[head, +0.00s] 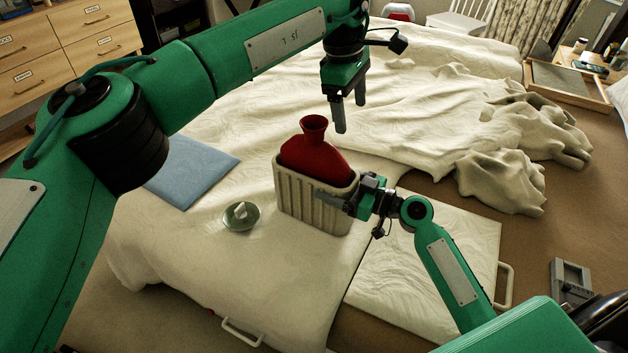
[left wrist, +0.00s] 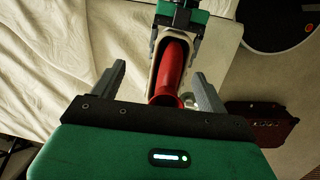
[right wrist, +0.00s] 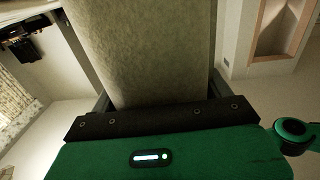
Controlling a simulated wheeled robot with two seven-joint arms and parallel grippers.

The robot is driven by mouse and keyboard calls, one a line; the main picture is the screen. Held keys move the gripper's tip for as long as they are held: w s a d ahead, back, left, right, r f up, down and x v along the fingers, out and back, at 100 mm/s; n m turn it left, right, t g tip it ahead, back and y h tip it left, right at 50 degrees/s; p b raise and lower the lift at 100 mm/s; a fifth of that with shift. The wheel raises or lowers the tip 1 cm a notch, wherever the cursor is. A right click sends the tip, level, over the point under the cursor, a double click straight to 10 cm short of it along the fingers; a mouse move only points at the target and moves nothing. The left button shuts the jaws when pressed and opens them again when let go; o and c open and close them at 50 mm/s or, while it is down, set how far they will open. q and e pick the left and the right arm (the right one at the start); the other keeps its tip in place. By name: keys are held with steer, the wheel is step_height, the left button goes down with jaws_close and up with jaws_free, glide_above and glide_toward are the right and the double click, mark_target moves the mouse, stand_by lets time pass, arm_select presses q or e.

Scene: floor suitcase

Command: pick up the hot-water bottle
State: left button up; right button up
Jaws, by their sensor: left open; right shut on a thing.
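The red hot-water bottle (head: 312,158) stands upright, neck up, in a cream ribbed container (head: 300,200); its lower part is hidden by the walls. My left gripper (head: 349,118) is open and empty, pointing down above and slightly right of the bottle's neck. In the left wrist view the bottle (left wrist: 174,72) shows between the spread fingers, apart from them, with the container's rim (left wrist: 154,72) around it. My right gripper (head: 336,204) is shut on the container at its right front side. In the right wrist view the container wall (right wrist: 145,50) fills the space between the fingers.
The container is over the cream bed cover (head: 200,240). A small green dish (head: 241,216) with a white item and a folded blue cloth (head: 192,172) lie to the left. Rumpled bedding (head: 510,150) is at the right. A wooden tray (head: 570,86) is farther back.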

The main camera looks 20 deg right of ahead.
mark_target(314, 136)
arm_select(q)
steer(key=w+a+r+t+y, duration=0.1)
steer(key=w+a+r+y, duration=0.2)
steer(key=a, duration=0.2)
steer(key=f, duration=0.7)
steer(key=w+a+f, duration=0.1)
steer(key=f, duration=0.3)
steer(key=shift+w+f, duration=0.1)
steer(key=shift+f, duration=0.15)
steer(key=c, duration=1.7)
steer(key=shift+o, duration=0.2)
step_height(314, 136, up, 10)
steer(key=shift+d, duration=0.1)
